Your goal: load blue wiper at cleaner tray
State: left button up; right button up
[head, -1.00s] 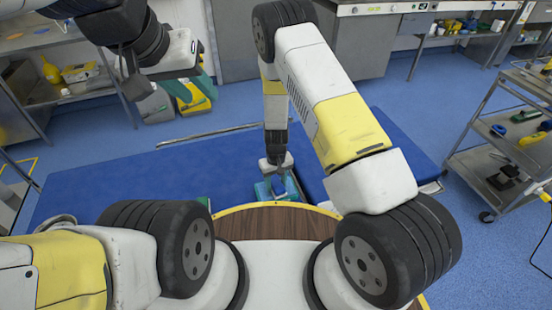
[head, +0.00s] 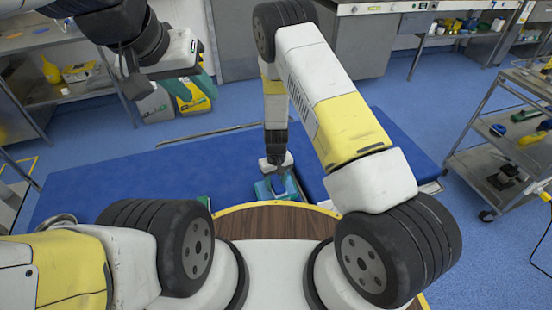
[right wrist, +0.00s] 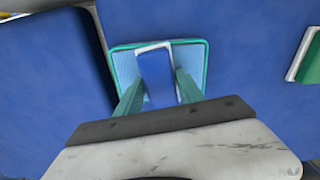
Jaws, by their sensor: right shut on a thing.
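The blue wiper (head: 277,189) is a light-blue pad with a teal rim on the blue operating table (head: 110,180), near its front edge. In the right wrist view the wiper (right wrist: 192,57) has a darker blue block with white edges at its middle. My right gripper (head: 276,165) points down over it; in the right wrist view its teal fingers (right wrist: 158,90) are closed around this middle block. I cannot make out the cleaner tray for certain.
A green, white-edged thing (right wrist: 305,58) lies beside the wiper, partly cut off. A metal cart (head: 500,140) with several small items stands at the right. Shelves (head: 75,85) stand at the back left. The table's left part is clear.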

aim_at(276, 182)
jog(key=shift+r, duration=3.5)
